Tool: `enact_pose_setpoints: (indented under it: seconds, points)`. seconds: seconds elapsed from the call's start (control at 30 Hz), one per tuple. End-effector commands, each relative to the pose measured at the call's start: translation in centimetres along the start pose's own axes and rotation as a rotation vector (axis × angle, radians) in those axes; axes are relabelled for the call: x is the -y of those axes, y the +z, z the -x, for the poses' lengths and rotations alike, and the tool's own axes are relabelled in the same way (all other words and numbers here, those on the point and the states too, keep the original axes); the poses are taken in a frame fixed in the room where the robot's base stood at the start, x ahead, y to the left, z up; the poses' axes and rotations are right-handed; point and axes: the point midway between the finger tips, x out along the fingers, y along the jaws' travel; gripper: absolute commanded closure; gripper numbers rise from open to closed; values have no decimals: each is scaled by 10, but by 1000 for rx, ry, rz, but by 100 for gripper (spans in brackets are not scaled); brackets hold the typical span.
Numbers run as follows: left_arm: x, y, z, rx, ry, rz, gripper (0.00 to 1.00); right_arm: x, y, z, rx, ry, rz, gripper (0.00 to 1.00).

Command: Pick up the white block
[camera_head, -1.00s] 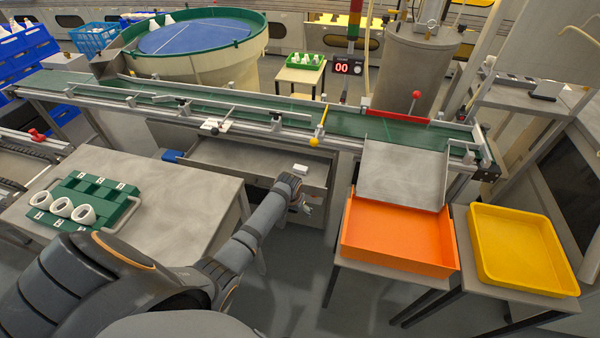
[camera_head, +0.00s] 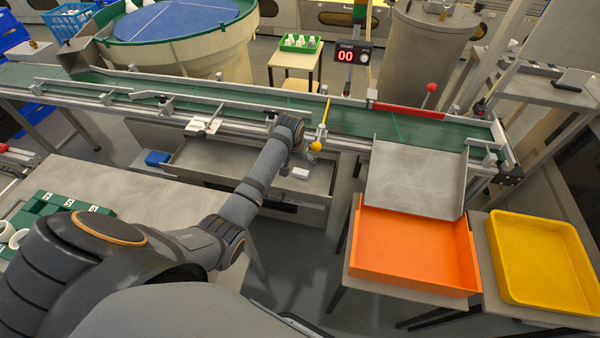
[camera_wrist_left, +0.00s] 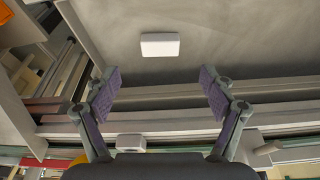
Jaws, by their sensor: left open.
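The white block (camera_head: 300,173) lies in the right part of an open grey metal drawer (camera_head: 215,160) under the conveyor. The left wrist view shows the same white block (camera_wrist_left: 160,45) as a flat white piece on the drawer's bare floor. My left gripper (camera_wrist_left: 160,84) is open and empty, its two purple-padded fingers spread wide. The block appears beyond the fingertips, between their lines, and apart from them. In the head view my left arm reaches over the drawer, and the forearm and wrist mostly hide the fingers. My right gripper is not in view.
A blue block (camera_head: 157,158) is at the drawer's left end. The green conveyor (camera_head: 340,118) with its rails runs just behind. An orange tray (camera_head: 412,255) and a yellow tray (camera_head: 545,262) stand to the right. A table (camera_head: 110,190) with a green rack (camera_head: 50,207) is on the left.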

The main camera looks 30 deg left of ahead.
Motion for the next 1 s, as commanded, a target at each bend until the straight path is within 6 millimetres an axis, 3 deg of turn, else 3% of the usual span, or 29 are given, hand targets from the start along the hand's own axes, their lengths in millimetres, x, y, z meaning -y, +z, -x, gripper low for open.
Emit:
enact_pose_setpoints:
  seconds: [0.1, 0.37, 0.6, 0.87, 1.0]
  points:
    - [0, 0, -18, 0, 0, 0, 17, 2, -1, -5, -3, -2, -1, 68]
    - [0, 0, -34, 0, 0, -1, 17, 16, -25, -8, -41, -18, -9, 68]
    - [0, 0, -72, 0, 0, 0, 17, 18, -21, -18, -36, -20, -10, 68]
    - [0, 0, -75, -2, 0, -1, 17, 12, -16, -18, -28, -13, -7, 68]
    - [0, 0, -75, -2, 0, -1, 35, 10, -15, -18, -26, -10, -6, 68]
